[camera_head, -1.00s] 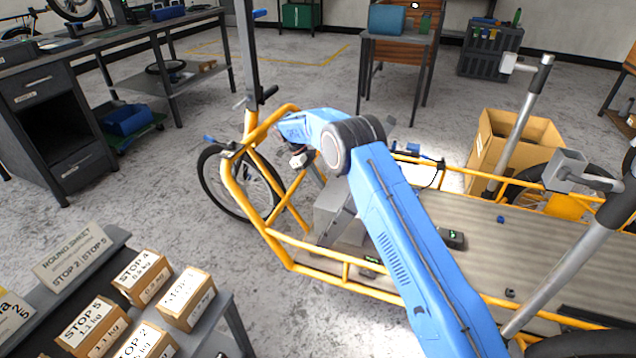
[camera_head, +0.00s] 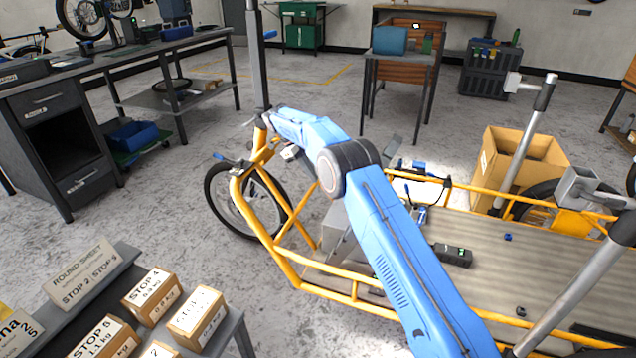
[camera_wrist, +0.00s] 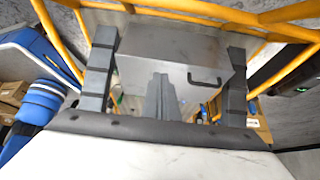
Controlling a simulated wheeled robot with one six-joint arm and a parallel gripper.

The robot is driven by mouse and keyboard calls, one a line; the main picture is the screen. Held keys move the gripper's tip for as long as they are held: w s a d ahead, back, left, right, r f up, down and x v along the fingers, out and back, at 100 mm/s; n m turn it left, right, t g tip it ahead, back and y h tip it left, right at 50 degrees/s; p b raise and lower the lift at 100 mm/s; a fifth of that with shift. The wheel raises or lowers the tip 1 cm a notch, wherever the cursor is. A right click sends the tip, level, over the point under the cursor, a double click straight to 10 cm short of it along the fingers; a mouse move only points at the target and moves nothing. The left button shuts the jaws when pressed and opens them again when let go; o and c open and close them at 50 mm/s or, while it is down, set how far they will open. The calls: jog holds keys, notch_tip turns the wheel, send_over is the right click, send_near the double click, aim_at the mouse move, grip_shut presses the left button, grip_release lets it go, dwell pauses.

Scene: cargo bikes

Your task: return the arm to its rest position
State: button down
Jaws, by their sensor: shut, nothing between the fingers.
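My blue arm (camera_head: 395,260) rises from the bottom of the head view, bends at a dark round elbow joint, and its forearm (camera_head: 305,130) reaches up-left over the front of the yellow-framed cargo bike (camera_head: 355,290). My gripper (camera_wrist: 160,82) shows in the wrist view with its fingers together and nothing between them. It is over or in front of a grey metal box (camera_wrist: 200,52) with a dark handle; whether they touch I cannot tell. In the head view the gripper's fingertips are not clearly visible. The grey box (camera_head: 336,228) is partly hidden behind my arm there.
A side table (camera_head: 240,335) with labelled cartons (camera_head: 198,315) stands at lower left. A cardboard box (camera_head: 525,150) and grey posts (camera_head: 530,130) are at right. A small black device (camera_head: 452,254) lies on the bike deck. Open floor (camera_head: 330,95) lies beyond the bike.

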jog(key=s+d+r+n+t+y, duration=0.1)
jog(key=s+d+r+n, duration=0.2)
jog(key=d+r, duration=0.45)
jog(key=s+d+r+n+y, duration=0.1)
jog(key=s+d+r+n, duration=0.2)
jog(key=r, duration=0.8)
jog(key=s+d+r+n+t+y, duration=0.15)
jog(key=s+d+r+n, duration=0.35)
jog(key=s+d+r, duration=0.85)
jog(key=s+d+f+n+t+y, duration=0.1)
jog(key=s+d+n, duration=0.3)
jog(key=s, duration=0.8)
jog(key=s+d+n+t+y, duration=0.1)
jog(key=s+d, duration=0.4)
jog(key=s, duration=0.6)
jog(key=s+d+f+n, duration=0.1)
jog(key=s+f+n, duration=0.1)
jog(key=s, duration=0.4)
jog(key=s+d+f+n+t, duration=0.1)
jog(key=s+f, duration=0.4)
jog(key=s, duration=0.2)
jog(key=s+d+f+n+t, duration=0.1)
jog(key=s+f+n, duration=0.1)
jog(key=s, duration=0.4)
jog(key=shift+s+d+f+n, duration=0.15)
jog(key=shift+d+f+n, duration=0.2)
jog(key=shift+f, duration=0.45)
jog(key=shift+y, duration=0.25)
